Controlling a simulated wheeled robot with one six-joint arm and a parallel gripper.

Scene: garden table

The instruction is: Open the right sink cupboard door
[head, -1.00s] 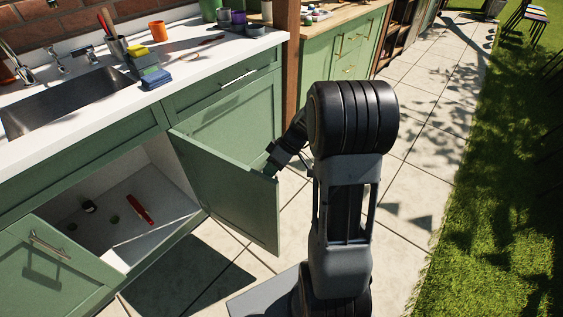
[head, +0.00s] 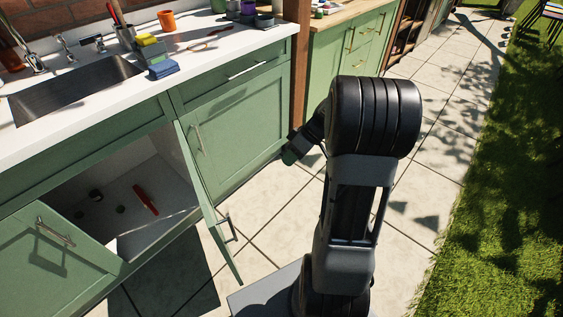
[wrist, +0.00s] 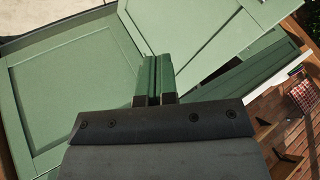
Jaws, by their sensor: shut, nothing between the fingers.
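The right sink cupboard door (head: 197,185) stands ajar in the head view, seen nearly edge-on, with its metal handle (head: 229,228) on the outer side. The dark cupboard interior (head: 75,190) shows to its left. My gripper (head: 290,157) is to the right of the door, apart from it, in front of the closed green cabinet. In the wrist view its two green fingertips (wrist: 155,80) are together with nothing held. Green panels (wrist: 70,90) fill much of that view; I cannot tell for sure which of them is this door.
A red object (head: 146,200) and small dark items lie inside. The closed green cabinet (head: 235,130) stands right of the opening. The worktop (head: 205,60) holds a sink, sponges and pots. Paving (head: 285,215) in front is clear.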

